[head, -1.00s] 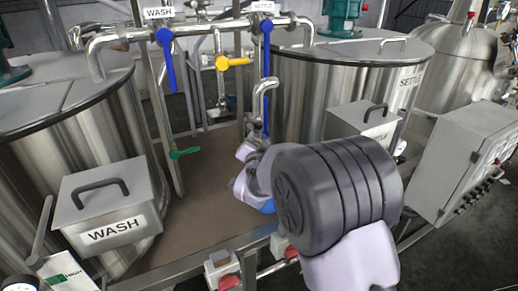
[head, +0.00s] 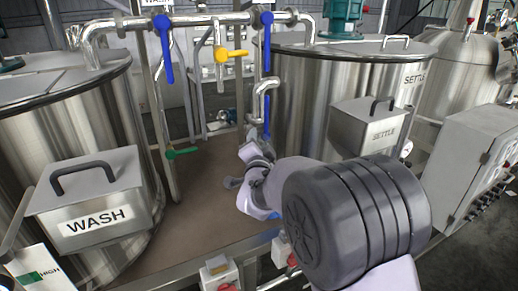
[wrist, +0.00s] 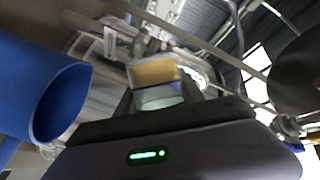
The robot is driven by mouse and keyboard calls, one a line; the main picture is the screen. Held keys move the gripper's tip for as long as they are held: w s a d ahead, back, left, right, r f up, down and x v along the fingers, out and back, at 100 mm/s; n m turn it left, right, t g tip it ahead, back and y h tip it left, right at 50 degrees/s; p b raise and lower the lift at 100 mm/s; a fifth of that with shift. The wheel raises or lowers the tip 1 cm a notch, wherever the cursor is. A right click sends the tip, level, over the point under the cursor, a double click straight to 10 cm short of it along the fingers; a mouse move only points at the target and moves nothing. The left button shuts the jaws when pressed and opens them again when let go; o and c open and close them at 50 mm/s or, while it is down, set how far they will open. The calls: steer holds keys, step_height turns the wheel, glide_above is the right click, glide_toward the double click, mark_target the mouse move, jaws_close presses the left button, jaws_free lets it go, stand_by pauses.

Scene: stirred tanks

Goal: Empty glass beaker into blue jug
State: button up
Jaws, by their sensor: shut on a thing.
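In the wrist view my gripper (wrist: 157,98) is shut on the glass beaker (wrist: 158,100), which sits between the two fingers. A tan patch shows at the beaker's far end; I cannot tell if it is its contents. The blue jug (wrist: 62,95) is large at the left of the wrist view, apart from the beaker, with its round end facing the gripper. In the head view my arm hides most of the gripper and beaker, over the brown deck between the tanks. I cannot make out the jug clearly there.
The WASH tank (head: 60,130) with its box (head: 90,195) stands left, the SETTLE tank (head: 320,100) right. Pipes with blue valve handles (head: 165,50), a yellow one (head: 230,55) and a green one (head: 182,153) stand behind the deck (head: 190,205). A grey control box (head: 470,150) is at right.

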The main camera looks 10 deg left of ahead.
steer(key=shift+d+f+m+t+b, duration=0.15)
steer(key=shift+m+t+b, duration=1.05)
steer(key=shift+b, duration=4.6)
steer(key=m+b, duration=0.2)
steer(key=b, duration=0.1)
steer(key=shift+s+d, duration=0.1)
steer(key=shift+d, duration=0.05)
steer(key=m+h, duration=0.1)
steer(key=m, duration=0.1)
steer(key=d+r+m+t, duration=0.1)
steer(key=m, duration=0.1)
steer(key=r+m+t+h, duration=0.1)
steer(key=m, duration=0.1)
steer(key=shift+s+d+m+h, duration=0.3)
